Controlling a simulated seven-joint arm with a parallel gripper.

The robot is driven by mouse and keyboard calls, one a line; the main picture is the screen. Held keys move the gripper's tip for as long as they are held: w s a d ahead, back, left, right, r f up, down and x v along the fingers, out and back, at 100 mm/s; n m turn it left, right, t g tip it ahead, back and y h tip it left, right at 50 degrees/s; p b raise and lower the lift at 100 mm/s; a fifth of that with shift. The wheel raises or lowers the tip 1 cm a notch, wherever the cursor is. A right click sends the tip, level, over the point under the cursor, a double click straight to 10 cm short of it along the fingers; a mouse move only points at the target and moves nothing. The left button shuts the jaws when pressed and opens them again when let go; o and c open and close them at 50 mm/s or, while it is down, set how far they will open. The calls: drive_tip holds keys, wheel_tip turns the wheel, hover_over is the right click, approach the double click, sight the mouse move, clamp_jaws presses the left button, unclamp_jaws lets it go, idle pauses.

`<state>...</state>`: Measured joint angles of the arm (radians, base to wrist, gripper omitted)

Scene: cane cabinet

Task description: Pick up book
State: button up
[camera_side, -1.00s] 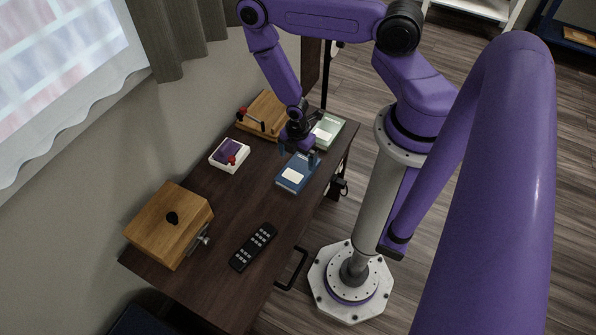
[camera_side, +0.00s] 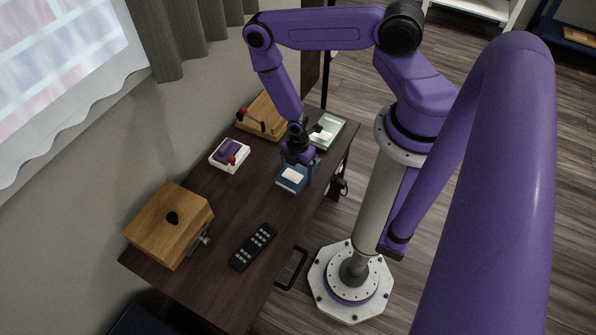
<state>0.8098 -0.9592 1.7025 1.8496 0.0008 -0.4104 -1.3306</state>
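A blue book (camera_side: 285,185) with a white label lies on the dark wooden table, near its right edge. My gripper (camera_side: 298,165) points down at the far part of the book, and its fingers are at or just above the cover. The gripper hides the far end of the book. The fingers look spread across the book's width, but whether they touch or grip it cannot be told at this size.
A pale green flat item (camera_side: 333,124) lies just behind the gripper. The table's middle is clear.

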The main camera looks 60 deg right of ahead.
sight(298, 169)
drive_tip(key=shift+r, duration=0.15)
wheel_tip(298, 169, up, 9)
drive_tip(key=w+d+r+m, duration=0.3)
drive_tip(key=w+d+m, duration=0.3)
drive_tip(key=m, duration=1.1)
drive_tip(key=w+d+r+m, duration=0.45)
drive_tip(key=d+m, duration=0.35)
drive_tip(key=m, duration=1)
drive_tip(key=w+d+f, duration=0.2)
drive_tip(key=w+f, duration=0.1)
drive_tip(key=w+d+f, duration=0.2)
drive_tip(key=w, duration=0.2)
drive_tip(key=w+d+f, duration=0.2)
drive_tip(key=w+f, duration=0.1)
drive_tip(key=w, duration=0.1)
drive_tip(key=shift+f, duration=0.35)
drive_tip(key=shift+w+d+f, duration=0.25)
drive_tip(key=shift+w+f, duration=0.1)
drive_tip(key=shift+f, duration=0.15)
drive_tip(key=shift+w+d+f, duration=0.2)
drive_tip(key=shift+w+f, duration=0.15)
drive_tip(key=shift+f, duration=1.7)
